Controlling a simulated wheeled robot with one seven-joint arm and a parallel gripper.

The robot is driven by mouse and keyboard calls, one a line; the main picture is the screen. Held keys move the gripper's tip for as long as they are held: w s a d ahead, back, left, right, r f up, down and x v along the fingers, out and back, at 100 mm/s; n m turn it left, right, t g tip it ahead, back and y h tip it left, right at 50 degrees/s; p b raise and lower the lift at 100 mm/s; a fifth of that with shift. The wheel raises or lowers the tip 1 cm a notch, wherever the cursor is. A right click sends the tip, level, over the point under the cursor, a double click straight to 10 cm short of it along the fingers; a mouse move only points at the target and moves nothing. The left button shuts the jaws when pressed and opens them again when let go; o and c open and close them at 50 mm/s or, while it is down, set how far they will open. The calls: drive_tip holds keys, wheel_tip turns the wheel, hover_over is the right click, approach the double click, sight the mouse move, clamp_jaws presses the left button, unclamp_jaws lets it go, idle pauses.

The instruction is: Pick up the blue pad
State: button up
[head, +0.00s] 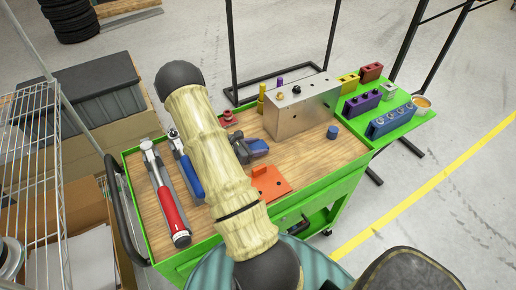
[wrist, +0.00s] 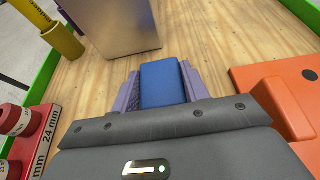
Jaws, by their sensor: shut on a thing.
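The blue pad (wrist: 163,84) is a rectangular block between the two purple-grey fingers of my gripper (wrist: 161,74) in the wrist view. A finger touches each of its sides, and the gripper is shut on it. The pad is over the wooden top of the green cart; I cannot tell whether it touches the wood.
A metal block (head: 303,105) stands behind the gripper. An orange plate (head: 270,182) lies close in front; it shows at right in the wrist view (wrist: 285,95). Red parts (wrist: 20,140) and a yellow cylinder (wrist: 62,40) are at left. Two torque wrenches (head: 166,195) lie at the cart's left.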

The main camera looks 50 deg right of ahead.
sight(256, 147)
wheel_tip(256, 147, up, 10)
idle(0.7)
idle(0.5)
